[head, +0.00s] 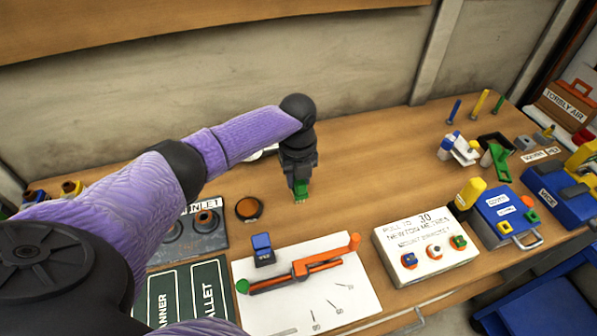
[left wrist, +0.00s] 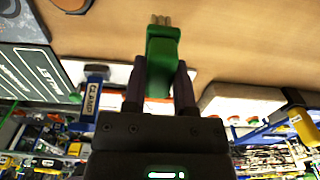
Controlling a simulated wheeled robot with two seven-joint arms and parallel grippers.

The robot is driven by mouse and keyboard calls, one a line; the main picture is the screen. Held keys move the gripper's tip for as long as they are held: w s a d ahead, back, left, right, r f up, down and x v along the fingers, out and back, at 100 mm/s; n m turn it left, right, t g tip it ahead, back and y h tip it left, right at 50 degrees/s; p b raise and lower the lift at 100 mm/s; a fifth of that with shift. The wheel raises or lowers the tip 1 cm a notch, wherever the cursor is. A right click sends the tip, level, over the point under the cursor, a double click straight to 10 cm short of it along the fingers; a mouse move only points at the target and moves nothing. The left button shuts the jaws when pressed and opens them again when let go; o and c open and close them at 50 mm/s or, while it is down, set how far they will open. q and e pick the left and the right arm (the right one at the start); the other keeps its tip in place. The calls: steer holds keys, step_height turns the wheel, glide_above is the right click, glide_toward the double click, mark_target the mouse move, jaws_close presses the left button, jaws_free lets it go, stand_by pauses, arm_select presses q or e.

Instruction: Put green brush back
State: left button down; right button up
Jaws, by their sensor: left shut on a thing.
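My left gripper (head: 299,176) is over the wooden bench behind the white torque board. It is shut on the green brush (head: 300,191), whose green end shows below the jaws. In the left wrist view the brush (left wrist: 162,50) sits between the two dark fingers of the gripper (left wrist: 160,72). Its pale bristle tip points away from the gripper, towards the bench surface. I cannot tell whether the tip touches the bench. My right gripper is not in view.
The wooden bench (head: 390,150) is clear right of the gripper. In front lie a white board (head: 345,295) with an orange-handled tool and a white box (head: 425,235). A dark round button (head: 249,208) is at left. Coloured tools (head: 458,148) and blue boxes (head: 507,215) stand at right.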

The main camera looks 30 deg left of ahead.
arm_select(q)
steer(key=shift+f+b, duration=1.6)
steer(key=shift+f, duration=1.05)
steer(key=shift+f, duration=0.2)
steer(key=shift+c, duration=1.7)
jaws_free()
